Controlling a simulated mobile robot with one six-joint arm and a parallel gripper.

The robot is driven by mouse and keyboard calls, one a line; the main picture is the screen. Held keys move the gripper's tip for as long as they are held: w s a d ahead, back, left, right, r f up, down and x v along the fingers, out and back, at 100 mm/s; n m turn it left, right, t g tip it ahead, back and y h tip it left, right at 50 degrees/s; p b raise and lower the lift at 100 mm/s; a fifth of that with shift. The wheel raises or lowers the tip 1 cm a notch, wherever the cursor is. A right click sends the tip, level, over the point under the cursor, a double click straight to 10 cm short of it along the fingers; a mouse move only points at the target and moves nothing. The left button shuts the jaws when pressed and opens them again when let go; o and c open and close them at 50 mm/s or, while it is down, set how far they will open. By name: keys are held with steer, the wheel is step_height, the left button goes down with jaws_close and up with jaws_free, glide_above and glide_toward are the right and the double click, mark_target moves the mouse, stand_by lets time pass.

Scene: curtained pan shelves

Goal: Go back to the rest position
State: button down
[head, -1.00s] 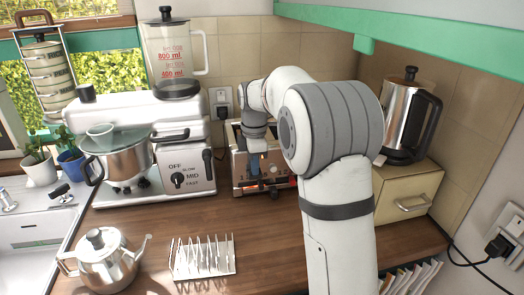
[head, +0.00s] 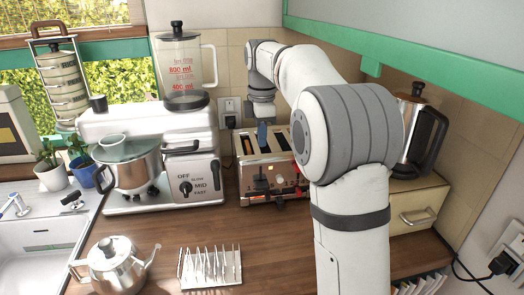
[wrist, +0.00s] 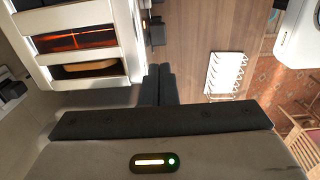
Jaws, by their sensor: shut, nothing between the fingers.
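My gripper (head: 262,138) is above the toaster in the head view, pointing down on my raised, bent arm. In the wrist view its dark fingers (wrist: 159,78) are pressed together with nothing between them. The metal toaster (head: 248,188) stands on the wooden counter against the tiled wall. It also shows at the upper left of the wrist view (wrist: 88,23), where one slot glows orange and another holds a bread-like slice. My gripper is apart from the toaster.
A mixer (head: 185,140) with a blender jug stands left of the toaster. A toast rack (head: 210,266) and a teapot (head: 112,262) stand at the front. A coffee pot (head: 418,135) on a bread box (head: 418,200) is at right. A green shelf edge (head: 400,62) hangs above.

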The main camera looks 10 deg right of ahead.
steer(key=shift+r, duration=0.35)
